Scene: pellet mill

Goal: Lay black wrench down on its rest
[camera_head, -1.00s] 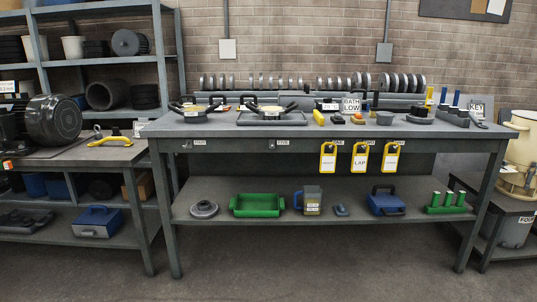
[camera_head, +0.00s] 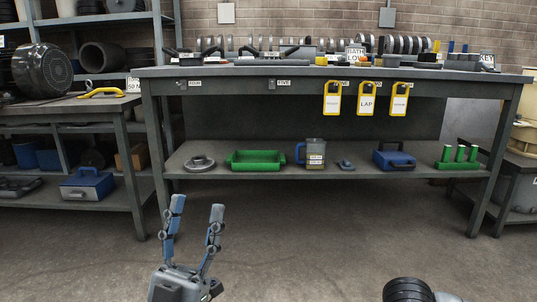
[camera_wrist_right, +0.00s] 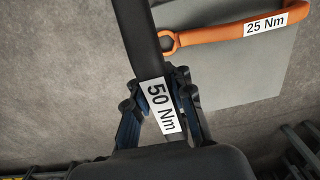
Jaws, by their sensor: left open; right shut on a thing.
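The black wrench (camera_wrist_right: 144,45) crosses the right wrist view, with a white "50 Nm" label on its shaft. My right gripper (camera_wrist_right: 160,95) is shut on it near that label. An orange wrench (camera_wrist_right: 220,40) labelled "25 Nm" lies beyond, over a grey flat surface (camera_wrist_right: 245,85). In the head view, my left gripper (camera_head: 197,207) is open and empty, fingers up, in front of the long bench. A small white label (camera_head: 133,84) stands at the left bench's right end; I cannot make out the rest itself.
The long bench (camera_head: 330,72) carries pans, discs and blocks. Its lower shelf (camera_head: 365,171) holds a green tray (camera_head: 256,160), a jug (camera_head: 314,153) and a blue box (camera_head: 394,157). The left bench (camera_head: 60,111) holds a motor (camera_head: 42,70) and a yellow handle (camera_head: 103,91).

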